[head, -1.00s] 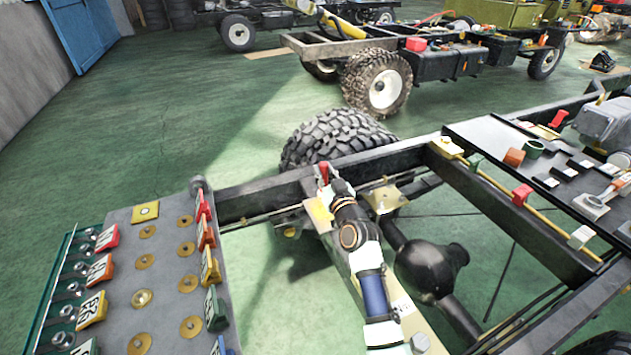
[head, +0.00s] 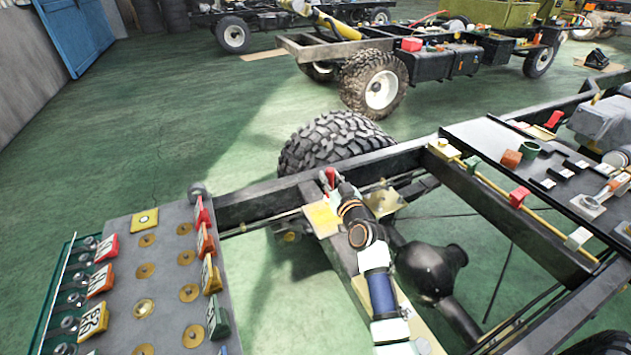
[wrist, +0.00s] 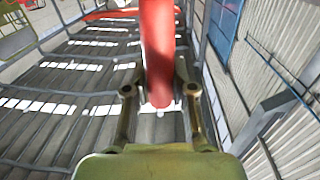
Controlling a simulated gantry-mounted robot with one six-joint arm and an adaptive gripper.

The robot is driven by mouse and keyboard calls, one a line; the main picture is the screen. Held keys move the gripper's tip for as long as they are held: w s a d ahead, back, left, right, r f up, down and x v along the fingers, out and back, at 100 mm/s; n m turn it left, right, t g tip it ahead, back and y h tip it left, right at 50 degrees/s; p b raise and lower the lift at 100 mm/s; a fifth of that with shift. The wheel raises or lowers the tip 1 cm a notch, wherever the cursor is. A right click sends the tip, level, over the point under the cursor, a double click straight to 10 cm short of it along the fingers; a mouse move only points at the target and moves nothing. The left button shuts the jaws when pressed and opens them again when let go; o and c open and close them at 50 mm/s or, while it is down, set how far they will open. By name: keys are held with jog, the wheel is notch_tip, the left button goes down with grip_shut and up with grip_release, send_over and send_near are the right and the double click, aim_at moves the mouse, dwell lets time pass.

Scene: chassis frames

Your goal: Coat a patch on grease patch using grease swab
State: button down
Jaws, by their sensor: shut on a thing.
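My gripper (head: 333,182) is at the end of my arm, over the near chassis rail. It is shut on a red grease swab (wrist: 158,60). The swab stands between the two fingers in the wrist view, and its red part (head: 330,175) shows in the head view. Just left of and below the gripper lies a pale plate with a bright yellow area, seemingly the grease patch (head: 320,221). The swab's working end is hidden, so I cannot tell whether it touches the plate.
A grey board (head: 165,285) with brass discs and coloured tags stands at the left. A large tyre (head: 335,140) sits behind the rail (head: 260,200). A dark tray (head: 490,135) with small parts is at the right. The green floor (head: 160,130) at the upper left is clear.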

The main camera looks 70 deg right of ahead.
notch_tip(320, 180, up, 7)
jog(key=s+d+p, duration=0.2)
jog(key=d+p, duration=0.1)
jog(key=shift+p, duration=0.4)
jog(key=shift+s+a, duration=0.1)
